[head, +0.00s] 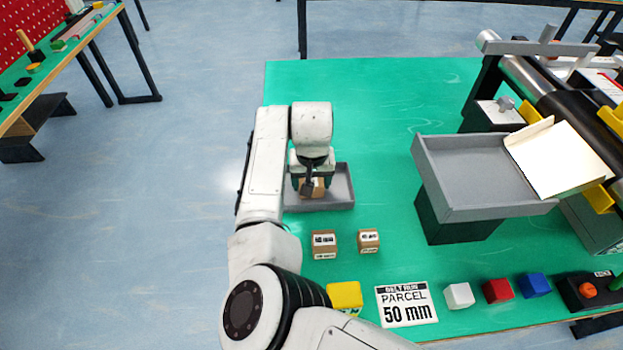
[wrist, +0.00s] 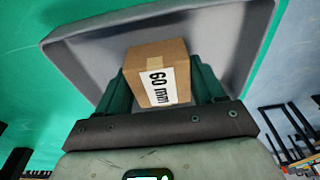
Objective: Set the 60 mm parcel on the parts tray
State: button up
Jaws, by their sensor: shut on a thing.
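The 60 mm parcel (wrist: 158,75) is a brown cardboard box with a white label reading "60 mm". My gripper (wrist: 160,85) is shut on it, with a dark green finger on each side. The grey parts tray (wrist: 90,55) lies behind and around the parcel in the wrist view. In the head view my gripper (head: 311,188) is over the tray (head: 343,190), and the parcel (head: 318,186) shows only in part between the fingers. I cannot tell whether the parcel touches the tray floor.
Two smaller-looking labelled parcels (head: 323,244) (head: 369,240) stand in front of the tray. A "PARCEL 50 mm" sign (head: 406,304), a yellow block (head: 344,296) and white, red and blue cubes (head: 497,290) line the front edge. A raised grey chute tray (head: 470,180) and conveyor stand right.

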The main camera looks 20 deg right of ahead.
jog(key=shift+f, duration=0.15)
jog(key=o, duration=1.1)
notch_tip(320, 180, up, 12)
jog(key=s, duration=0.1)
jog(key=shift+s+a, duration=0.25)
jog(key=shift+s, duration=0.1)
